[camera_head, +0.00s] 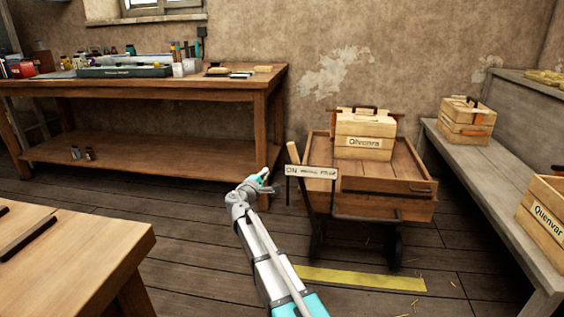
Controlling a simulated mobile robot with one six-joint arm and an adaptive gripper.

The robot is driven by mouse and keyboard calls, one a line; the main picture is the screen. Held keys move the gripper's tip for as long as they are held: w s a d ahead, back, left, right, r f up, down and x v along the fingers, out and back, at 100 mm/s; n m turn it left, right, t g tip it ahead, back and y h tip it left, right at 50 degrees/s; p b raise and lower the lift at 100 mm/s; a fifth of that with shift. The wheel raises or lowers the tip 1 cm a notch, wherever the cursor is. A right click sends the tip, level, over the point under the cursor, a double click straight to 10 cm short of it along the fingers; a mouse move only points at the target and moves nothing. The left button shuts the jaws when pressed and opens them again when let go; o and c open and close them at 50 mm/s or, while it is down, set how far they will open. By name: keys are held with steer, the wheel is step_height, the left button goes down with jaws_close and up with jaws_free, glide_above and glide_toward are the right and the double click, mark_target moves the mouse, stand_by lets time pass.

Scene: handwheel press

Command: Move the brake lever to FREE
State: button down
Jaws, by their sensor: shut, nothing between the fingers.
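The brake lever (303,192) is a dark bar with a brown grip (293,153) at its top, on the left side of a wooden cart (376,206). A pale label plate (312,172) beside it reads ON at its left end; the small word at its right end looks like FREE. The lever leans left, with its grip above the ON end. My gripper (266,180) is shut and empty, a little left of the plate and lower than the grip. It appears apart from the lever, but the depth between them is hard to tell.
A wooden crate (364,136) stands on the cart. A workbench (180,86) with tools is behind on the left, and a table (75,258) is at the near left. A grey bench (480,175) with crates runs along the right. A yellow strip (362,279) marks the floor.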

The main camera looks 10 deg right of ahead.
steer(key=shift+a, duration=0.25)
steer(key=shift+w, duration=0.1)
steer(key=w+d+r+p, duration=0.1)
steer(key=w+d, duration=0.6)
steer(key=d, duration=0.2)
steer(key=shift+r+p, duration=0.4)
